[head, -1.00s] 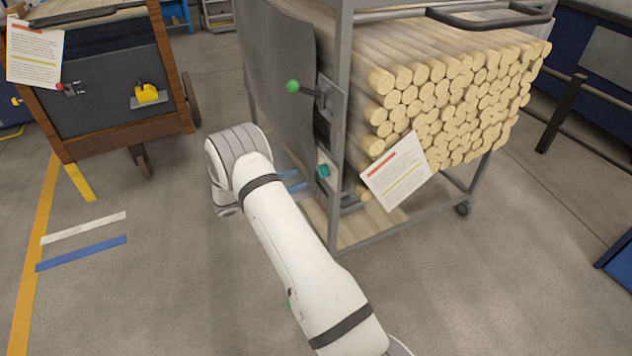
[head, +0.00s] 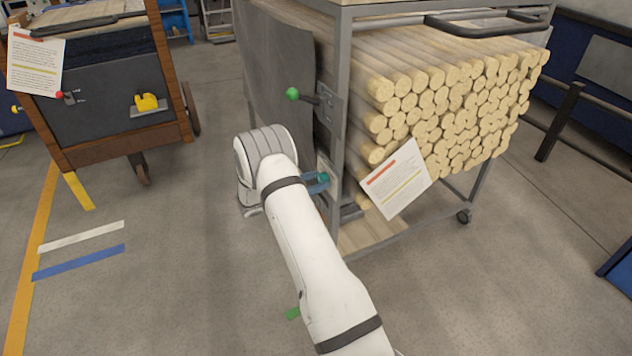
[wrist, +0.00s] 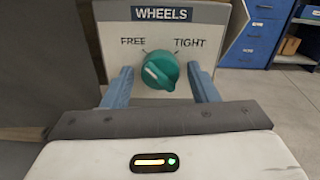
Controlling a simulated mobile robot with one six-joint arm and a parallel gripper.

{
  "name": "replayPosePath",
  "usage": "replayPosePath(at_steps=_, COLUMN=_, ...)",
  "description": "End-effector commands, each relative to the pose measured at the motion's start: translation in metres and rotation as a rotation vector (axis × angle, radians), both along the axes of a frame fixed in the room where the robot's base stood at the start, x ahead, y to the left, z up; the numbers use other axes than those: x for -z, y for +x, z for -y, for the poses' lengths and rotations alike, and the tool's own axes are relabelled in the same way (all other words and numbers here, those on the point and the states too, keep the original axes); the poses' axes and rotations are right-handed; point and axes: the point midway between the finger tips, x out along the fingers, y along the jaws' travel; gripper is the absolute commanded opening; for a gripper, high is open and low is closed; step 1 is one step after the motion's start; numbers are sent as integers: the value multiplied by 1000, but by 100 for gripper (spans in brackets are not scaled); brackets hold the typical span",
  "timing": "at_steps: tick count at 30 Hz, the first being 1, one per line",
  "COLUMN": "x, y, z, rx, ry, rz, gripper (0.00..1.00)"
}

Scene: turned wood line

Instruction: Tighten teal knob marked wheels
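The teal knob (wrist: 164,68) is on a pale plate (wrist: 111,44) with a dark WHEELS label (wrist: 163,14) above it. FREE is printed at upper left and TIGHT at upper right. The white mark on the knob lies on its left side, nearer FREE than TIGHT. In the head view the knob (head: 323,178) is on the front post of the rod cart. My gripper (wrist: 160,69) is open, with one blue finger on each side of the knob. Gaps show between the fingers and the knob. The wrist hides most of my gripper (head: 314,181) in the head view.
The metal cart (head: 341,120) holds many wooden rods (head: 450,90). A green ball lever (head: 293,94) sticks out above the knob, and a paper sheet (head: 396,180) hangs to its right. A wooden cart (head: 110,140) stands at left, with open floor (head: 180,260) between.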

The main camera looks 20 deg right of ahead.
Motion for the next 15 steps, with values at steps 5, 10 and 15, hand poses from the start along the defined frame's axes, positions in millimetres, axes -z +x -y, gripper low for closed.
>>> replayPosePath(at_steps=5, x=0, y=0, z=0, rx=0, ry=0, rz=0, gripper=39)
replayPosePath(at_steps=10, x=0, y=0, z=-1, rx=0, ry=0, rz=0, gripper=25)
replayPosePath(at_steps=15, x=0, y=0, z=2, rx=0, ry=0, rz=1, gripper=14)
